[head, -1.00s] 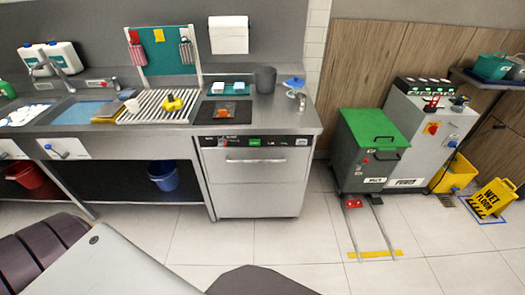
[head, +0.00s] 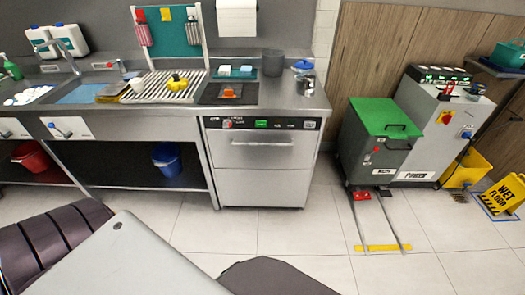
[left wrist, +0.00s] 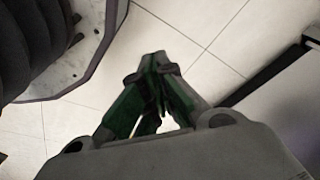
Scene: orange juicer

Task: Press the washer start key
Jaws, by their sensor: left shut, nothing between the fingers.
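The washer (head: 264,165) is a steel front-loading unit under the counter, in the middle of the head view. Its dark control strip (head: 290,123) runs along the top, above the door handle. A green key (head: 261,124) is on that strip, with smaller red and white marks to its left and pale labels to its right. My left gripper (left wrist: 158,85) shows only in the left wrist view, with its green-padded fingers together and empty above floor tiles. It is not near the washer in any view. My right gripper is not in view.
The steel counter (head: 290,97) above the washer holds a drying rack, a yellow item and a dark pot (head: 273,62). A green-lidded bin (head: 382,117) and a grey machine (head: 430,125) stand to the right. The tiled floor (head: 300,235) before the washer is clear.

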